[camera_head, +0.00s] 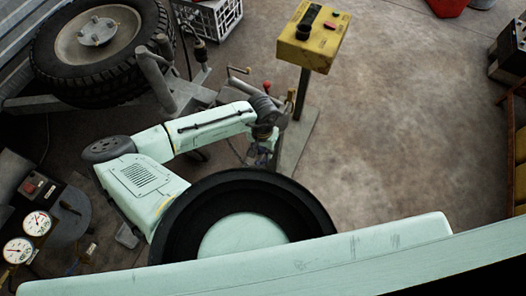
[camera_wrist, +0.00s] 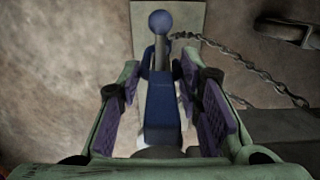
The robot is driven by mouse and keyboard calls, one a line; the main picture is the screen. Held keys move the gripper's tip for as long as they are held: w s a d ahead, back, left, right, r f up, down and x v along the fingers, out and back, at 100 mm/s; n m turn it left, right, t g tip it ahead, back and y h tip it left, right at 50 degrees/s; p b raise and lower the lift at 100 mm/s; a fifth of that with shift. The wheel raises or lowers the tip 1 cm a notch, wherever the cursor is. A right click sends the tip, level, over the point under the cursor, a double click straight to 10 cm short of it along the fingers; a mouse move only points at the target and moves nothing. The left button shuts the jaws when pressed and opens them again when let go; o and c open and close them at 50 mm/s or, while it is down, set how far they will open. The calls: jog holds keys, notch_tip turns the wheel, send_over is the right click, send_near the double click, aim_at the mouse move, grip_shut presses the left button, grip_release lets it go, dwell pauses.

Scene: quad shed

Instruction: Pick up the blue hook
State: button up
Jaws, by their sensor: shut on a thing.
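The blue hook (camera_wrist: 162,112) shows in the wrist view between the two purple-padded fingers of my gripper (camera_wrist: 160,105). A rounded blue knob on a short grey stem stands at its far end, over a pale plate. My gripper is shut on the hook. In the head view my gripper (camera_head: 262,152) is small and low beside the yellow control post; the hook cannot be clearly made out there. The hook's lower end is hidden, and I cannot tell whether it is clear of what lies beneath.
A chain (camera_wrist: 240,62) runs from near the hook to the right. A yellow control box (camera_head: 312,40) stands on a post beside my arm. A large wheel (camera_head: 98,45) and metal frame are at upper left. Gauges (camera_head: 36,224) are at lower left. Open floor (camera_head: 400,130) lies right.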

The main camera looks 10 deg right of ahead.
jog(key=r, duration=0.2)
jog(key=shift+s+a+r+b, duration=0.25)
jog(key=shift+s+r+b, duration=0.05)
jog(key=shift+r+b, duration=0.1)
jog(key=s+a+b, duration=0.3)
jog(key=s+a, duration=0.6)
jog(key=s, duration=0.4)
jog(key=w+a+r+m+p, duration=0.5)
jog(key=w+r+m, duration=0.2)
jog(key=w+m, duration=0.25)
jog(key=w+a+r+m+p, duration=0.5)
jog(key=w+r+m, duration=0.25)
jog(key=w, duration=0.35)
jog(key=shift+m, duration=0.3)
jog(key=shift+w+d+f+b, duration=0.55)
jog(key=shift+w+d, duration=0.15)
jog(key=shift+w, duration=0.3)
jog(key=shift+w+d+f+b, duration=0.55)
jog(key=shift+w+d, duration=0.15)
jog(key=shift+w, duration=0.35)
jog(key=shift+w+d+f+b, duration=0.5)
jog(key=shift+w+d, duration=0.2)
jog(key=shift+w, duration=0.3)
jog(key=shift+p, duration=0.6)
jog(key=shift+f+b, duration=1.1)
jog(key=shift+f, duration=1)
